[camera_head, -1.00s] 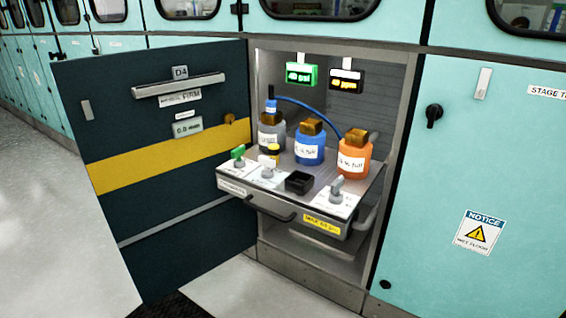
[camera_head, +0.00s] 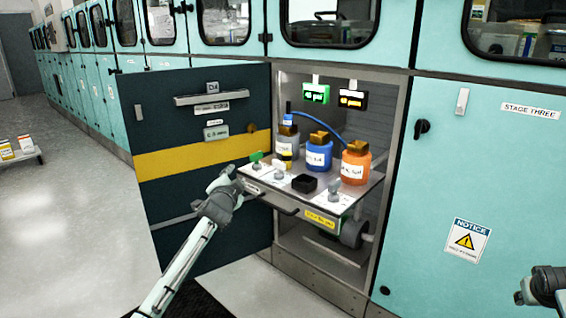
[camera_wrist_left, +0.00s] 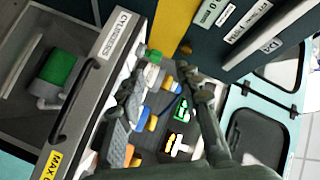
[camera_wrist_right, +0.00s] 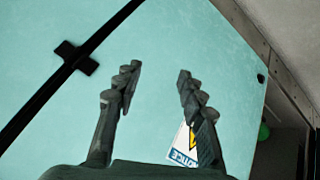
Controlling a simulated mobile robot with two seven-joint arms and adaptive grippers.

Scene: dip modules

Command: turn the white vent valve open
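The slide-out tray (camera_head: 312,208) holds a green-handled valve (camera_head: 256,158), a pale valve (camera_head: 279,170) just right of it, and another pale valve (camera_head: 334,188) at the right end. The labels are too small to tell which is the vent valve. My left gripper (camera_head: 230,172) is at the tray's left front corner, close to the green handle but seemingly apart from it. In the left wrist view its fingers (camera_wrist_left: 162,72) are spread and empty, with the green handle (camera_wrist_left: 153,57) beyond the tips. My right gripper (camera_wrist_right: 158,72) is open and empty, facing the teal panel.
Grey, blue (camera_head: 318,152) and orange (camera_head: 355,163) bottles stand behind the valves, with a black cup (camera_head: 304,183) between the pale valves. The open dark door (camera_head: 200,135) borders the tray on the left. A green display (camera_head: 316,93) hangs inside the cabinet.

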